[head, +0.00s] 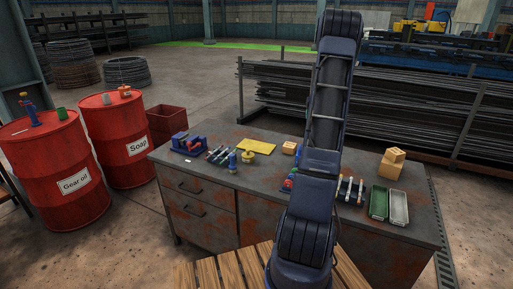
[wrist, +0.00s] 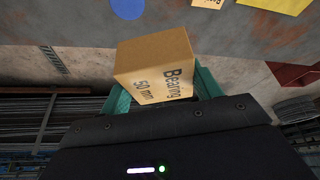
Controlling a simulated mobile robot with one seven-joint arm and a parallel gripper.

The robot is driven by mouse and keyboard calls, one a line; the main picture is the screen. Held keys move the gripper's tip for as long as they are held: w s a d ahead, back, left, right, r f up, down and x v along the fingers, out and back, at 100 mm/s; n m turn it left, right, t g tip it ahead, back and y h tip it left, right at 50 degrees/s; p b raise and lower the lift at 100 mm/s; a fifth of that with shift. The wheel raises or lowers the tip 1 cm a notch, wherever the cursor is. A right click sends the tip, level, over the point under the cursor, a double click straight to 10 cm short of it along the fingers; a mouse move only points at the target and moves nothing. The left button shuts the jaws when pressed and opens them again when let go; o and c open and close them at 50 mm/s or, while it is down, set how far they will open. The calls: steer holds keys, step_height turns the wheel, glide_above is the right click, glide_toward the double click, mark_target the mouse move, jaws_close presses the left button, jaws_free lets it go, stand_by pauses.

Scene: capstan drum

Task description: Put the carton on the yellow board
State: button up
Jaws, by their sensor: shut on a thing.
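A tan carton (wrist: 155,65) printed "Bearing 50 mm" is held between the green fingers of my gripper (wrist: 160,88), which is shut on it in the wrist view. It is up off the bench, with the bench top showing beyond it. In the head view my gripper and this carton are hidden behind my arm. The yellow board (head: 257,147) lies flat on the back of the bench, left of my arm. Its edge also shows at the top right of the wrist view (wrist: 281,5), apart from the held carton. Nothing is seen on it.
A small box (head: 289,148) stands just right of the board. Clamps, tools and a yellow part (head: 248,157) lie left and in front. Stacked boxes (head: 391,165), a green tray (head: 378,203) and a pale tray (head: 398,207) are at the right. A blue disc (wrist: 127,8) marks the bench.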

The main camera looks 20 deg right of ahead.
steer(key=w+a+n, duration=0.2)
steer(key=w+a, duration=0.8)
steer(key=a, duration=0.2)
steer(key=n+y, duration=0.2)
steer(key=n, duration=0.1)
glide_above(255, 144)
steer(key=s, duration=0.2)
step_height(255, 144, down, 20)
steer(key=shift+r, duration=0.25)
steer(key=shift+f, duration=0.1)
steer(key=o, duration=1.2)
